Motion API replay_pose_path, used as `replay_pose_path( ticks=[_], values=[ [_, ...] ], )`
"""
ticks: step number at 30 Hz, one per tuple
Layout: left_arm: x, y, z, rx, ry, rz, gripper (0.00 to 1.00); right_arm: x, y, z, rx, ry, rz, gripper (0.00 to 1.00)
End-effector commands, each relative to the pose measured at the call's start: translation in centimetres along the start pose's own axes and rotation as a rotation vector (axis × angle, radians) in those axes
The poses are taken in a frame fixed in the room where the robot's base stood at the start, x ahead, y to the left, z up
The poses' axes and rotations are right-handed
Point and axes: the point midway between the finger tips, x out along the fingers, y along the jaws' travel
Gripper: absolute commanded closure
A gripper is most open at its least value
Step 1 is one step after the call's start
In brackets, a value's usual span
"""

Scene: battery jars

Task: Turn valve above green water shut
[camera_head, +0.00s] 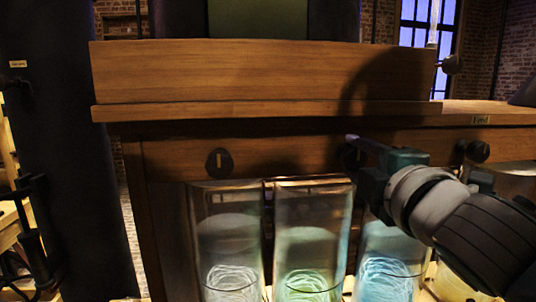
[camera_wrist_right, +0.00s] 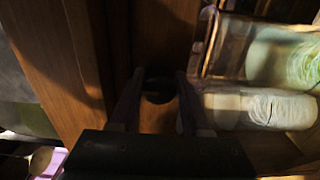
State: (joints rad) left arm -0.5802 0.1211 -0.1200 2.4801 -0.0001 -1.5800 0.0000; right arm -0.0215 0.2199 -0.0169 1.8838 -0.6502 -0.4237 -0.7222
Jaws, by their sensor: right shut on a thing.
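The jar of green water (camera_head: 312,240) stands under the wooden cabinet, between a jar of clear water (camera_head: 228,240) and a jar of blue water (camera_head: 385,270). My right gripper (camera_head: 355,146) reaches in from the right to a dark round valve knob on the front board, up and to the right of the green jar. In the right wrist view the knob (camera_wrist_right: 158,88) sits between the two fingers, and the gripper is shut on it. The gripper hides most of this knob in the head view. My left gripper is not in view.
Other dark knobs are on the board at left (camera_head: 219,163) and right (camera_head: 477,151). A wooden ledge (camera_head: 270,111) juts out just above the knobs. Glass jars stand close below my right gripper. A dark column (camera_head: 75,150) rises at left.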

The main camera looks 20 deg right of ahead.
Motion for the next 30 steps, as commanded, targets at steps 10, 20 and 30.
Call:
replay_pose_path(
  ticks=[10,20,30],
  values=[
    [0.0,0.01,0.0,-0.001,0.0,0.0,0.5,0.0,0.02,-0.03,0.001,0.0,0.0,0.25],
    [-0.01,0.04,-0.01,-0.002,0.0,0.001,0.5,0.01,0.07,-0.02,0.0,0.0,0.002,0.25],
    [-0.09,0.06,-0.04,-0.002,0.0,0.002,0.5,0.02,0.32,-0.08,-0.358,0.003,0.005,0.25]
  ],
)
